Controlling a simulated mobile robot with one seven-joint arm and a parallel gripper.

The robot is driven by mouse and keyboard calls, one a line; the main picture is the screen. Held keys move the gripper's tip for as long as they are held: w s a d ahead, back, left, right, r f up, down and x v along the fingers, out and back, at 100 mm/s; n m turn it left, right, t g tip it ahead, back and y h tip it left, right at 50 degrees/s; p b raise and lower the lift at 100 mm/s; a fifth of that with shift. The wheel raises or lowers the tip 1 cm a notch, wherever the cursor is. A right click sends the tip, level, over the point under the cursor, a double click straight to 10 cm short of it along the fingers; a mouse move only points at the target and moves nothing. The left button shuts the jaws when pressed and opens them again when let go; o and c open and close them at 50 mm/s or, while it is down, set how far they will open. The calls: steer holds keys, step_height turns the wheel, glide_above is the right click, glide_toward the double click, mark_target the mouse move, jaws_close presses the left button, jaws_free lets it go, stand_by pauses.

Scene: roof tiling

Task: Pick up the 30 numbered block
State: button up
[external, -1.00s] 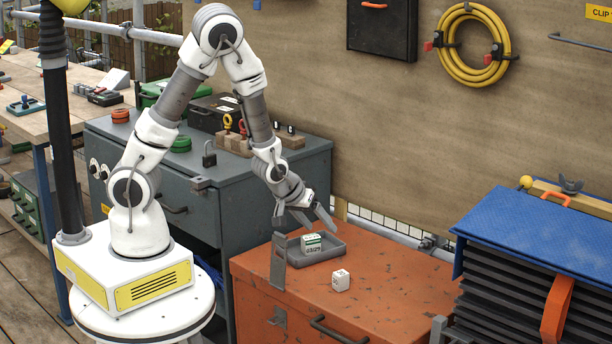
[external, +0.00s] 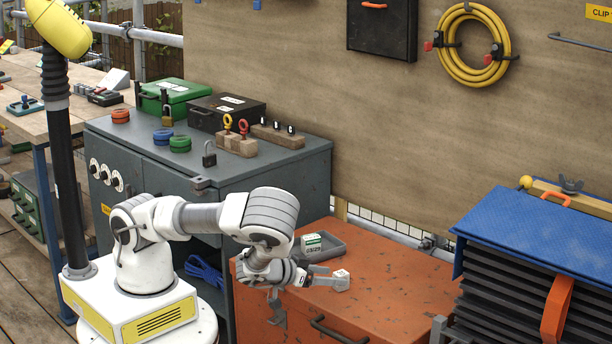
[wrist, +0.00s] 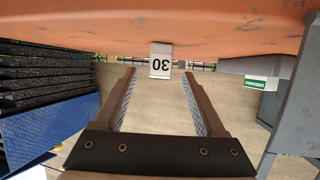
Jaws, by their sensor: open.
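The white block numbered 30 (external: 341,280) rests on the orange cabinet top, in front of the grey tray. In the wrist view the block (wrist: 161,68) appears upside down, its 30 readable, centred near the fingertips. My gripper (external: 330,277) is low over the cabinet top and points right toward the block. It is open, with one finger on each side of the block's line in the wrist view (wrist: 159,75). I cannot tell whether either finger touches the block.
A grey tray (external: 336,247) behind the gripper holds a white and green block (external: 311,243). The orange cabinet top (external: 400,285) is clear to the right. A blue-topped rack (external: 530,235) stands at the far right. A grey cabinet (external: 260,175) stands behind my arm.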

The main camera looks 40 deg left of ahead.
mark_target(350, 286)
steer(key=b+x, duration=0.1)
steer(key=x, duration=0.6)
steer(key=shift+w+b, duration=0.15)
steer(key=shift+b, duration=0.25)
jaws_close()
